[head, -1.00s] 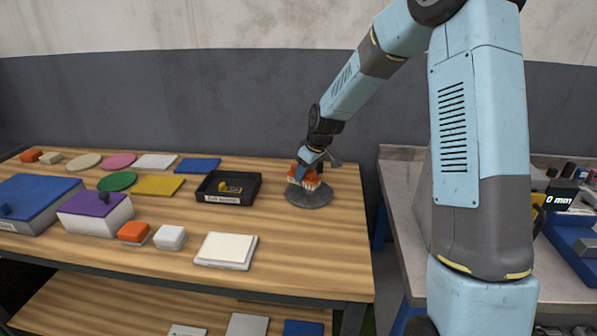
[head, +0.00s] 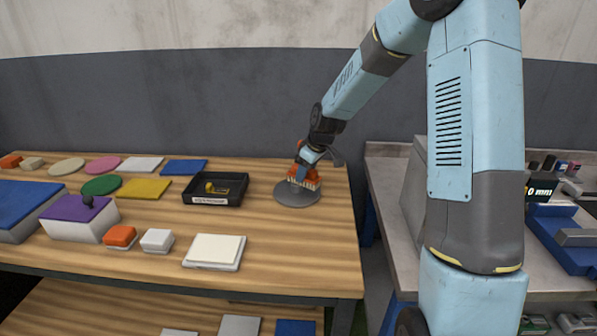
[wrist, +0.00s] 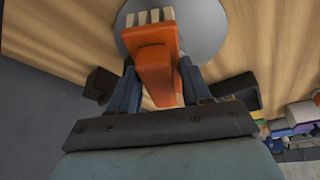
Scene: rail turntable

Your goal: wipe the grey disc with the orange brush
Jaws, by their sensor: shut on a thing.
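The grey disc (head: 284,195) lies flat on the wooden table near its right end. The orange brush (wrist: 155,62) has pale bristles and is held bristles down over the disc; it also shows in the head view (head: 309,175). My gripper (wrist: 156,85) is shut on the brush's orange handle, with a blue finger on each side. In the head view the bristles are at the disc's upper right part. I cannot tell whether they touch it. In the wrist view the disc (wrist: 205,32) shows behind the bristles, partly hidden by the brush.
A black tray (head: 189,196) with a yellow item stands left of the disc. A white pad (head: 213,252), a purple-lidded box (head: 75,222), and several coloured discs and plates lie further left. Bare wood surrounds the disc's front. A grey bench (head: 387,195) stands right, past a gap.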

